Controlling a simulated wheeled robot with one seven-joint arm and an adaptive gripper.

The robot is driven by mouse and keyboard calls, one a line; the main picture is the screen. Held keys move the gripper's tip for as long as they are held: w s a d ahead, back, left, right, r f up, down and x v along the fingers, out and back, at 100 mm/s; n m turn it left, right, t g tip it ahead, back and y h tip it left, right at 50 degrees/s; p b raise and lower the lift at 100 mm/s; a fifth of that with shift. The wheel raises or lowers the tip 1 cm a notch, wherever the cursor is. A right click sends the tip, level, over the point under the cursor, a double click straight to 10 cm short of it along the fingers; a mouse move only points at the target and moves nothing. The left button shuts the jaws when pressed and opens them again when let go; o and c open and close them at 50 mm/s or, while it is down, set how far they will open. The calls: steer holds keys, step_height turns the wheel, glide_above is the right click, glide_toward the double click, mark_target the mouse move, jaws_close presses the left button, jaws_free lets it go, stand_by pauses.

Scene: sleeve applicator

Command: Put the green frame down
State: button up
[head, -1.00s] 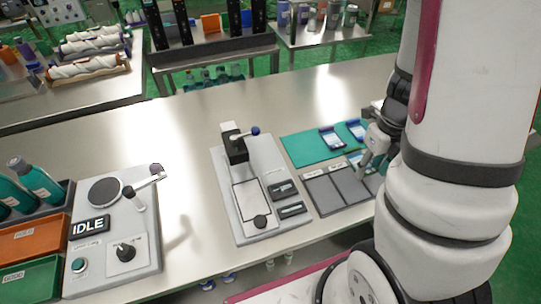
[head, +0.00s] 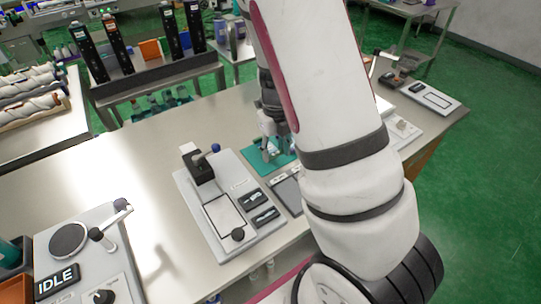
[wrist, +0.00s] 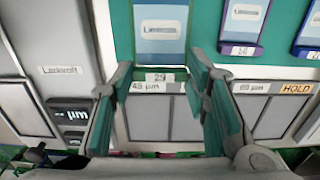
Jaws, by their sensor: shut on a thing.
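The green frame (wrist: 158,74) shows in the wrist view at the top middle, with a label reading 25 on its near edge and a blue-grey sheet inside it. My gripper (wrist: 160,78) is shut on it, one teal-padded finger at each side. In the head view my gripper (head: 277,152) is low over the teal mat (head: 252,160), and the green frame cannot be made out there. I cannot tell whether the frame touches the surface below.
A purple-edged frame (wrist: 242,25) and a blue-edged frame (wrist: 309,38) lie to the right. Grey panels labelled 45 µm (wrist: 158,115) and HOLD (wrist: 297,88) lie nearer. A grey applicator (head: 222,215) stands left of the mat.

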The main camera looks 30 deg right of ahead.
steer(key=shift+w+a, duration=0.15)
steer(key=shift+w, duration=0.1)
steer(key=shift+w+a+f, duration=0.1)
steer(key=shift+w+f, duration=0.15)
steer(key=shift+f, duration=0.65)
steer(key=shift+w+a+f, duration=0.1)
steer(key=shift+w+f, duration=0.1)
steer(key=shift+f, duration=0.7)
steer(key=shift+f, duration=0.2)
steer(key=o, duration=1.2)
steer(key=shift+c, duration=0.2)
